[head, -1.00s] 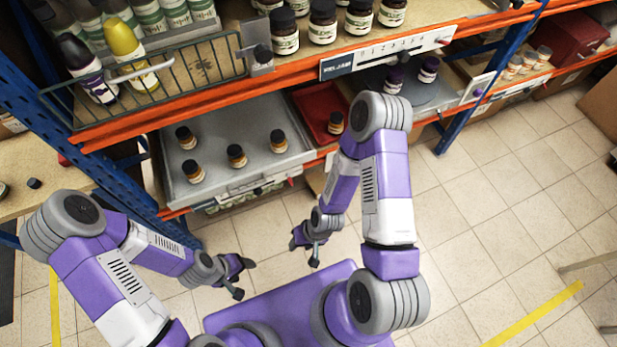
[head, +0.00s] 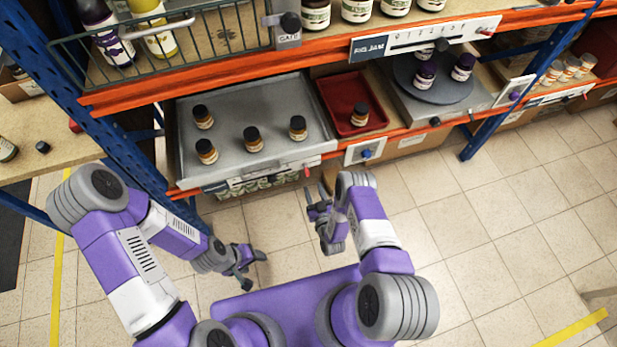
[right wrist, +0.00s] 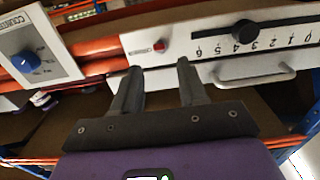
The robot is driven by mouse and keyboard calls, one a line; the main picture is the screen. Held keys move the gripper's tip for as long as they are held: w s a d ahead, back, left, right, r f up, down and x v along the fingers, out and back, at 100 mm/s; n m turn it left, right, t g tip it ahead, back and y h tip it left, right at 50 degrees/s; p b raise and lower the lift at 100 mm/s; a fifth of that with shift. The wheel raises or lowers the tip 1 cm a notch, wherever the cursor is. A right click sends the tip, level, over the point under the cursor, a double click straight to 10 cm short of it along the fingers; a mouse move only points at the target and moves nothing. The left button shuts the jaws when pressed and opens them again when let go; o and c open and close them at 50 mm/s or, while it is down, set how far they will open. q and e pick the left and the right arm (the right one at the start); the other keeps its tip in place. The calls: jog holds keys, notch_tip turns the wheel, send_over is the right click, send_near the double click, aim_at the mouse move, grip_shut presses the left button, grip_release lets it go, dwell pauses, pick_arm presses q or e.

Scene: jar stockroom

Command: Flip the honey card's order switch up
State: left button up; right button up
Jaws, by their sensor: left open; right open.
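I cannot make out a card marked honey or an up-down switch in either view. A white card with a blue knob (head: 366,153) is on the shelf front below the red tray; it also shows upside down in the right wrist view (right wrist: 26,62). A white slider strip (head: 265,175) is on the grey tray's front; in the right wrist view its black knob (right wrist: 245,31), numbers and red button (right wrist: 159,46) show. My right gripper (head: 314,192) is open and empty, just in front of the strip's right end. My left gripper (head: 255,269) is open and empty, low above the floor.
The grey tray (head: 225,115) holds several dark-capped jars. The red tray (head: 345,92) holds one jar. A fig jam slider panel (head: 430,38) is on the upper beam. A white card with a purple knob (head: 514,92) is at the right. The floor is clear.

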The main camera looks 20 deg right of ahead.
aim_at(307, 172)
jog(key=w+b, duration=0.2)
jog(key=w, duration=0.4)
jog(key=shift+w+a, duration=0.15)
jog(key=shift+w, duration=0.25)
grip_shut()
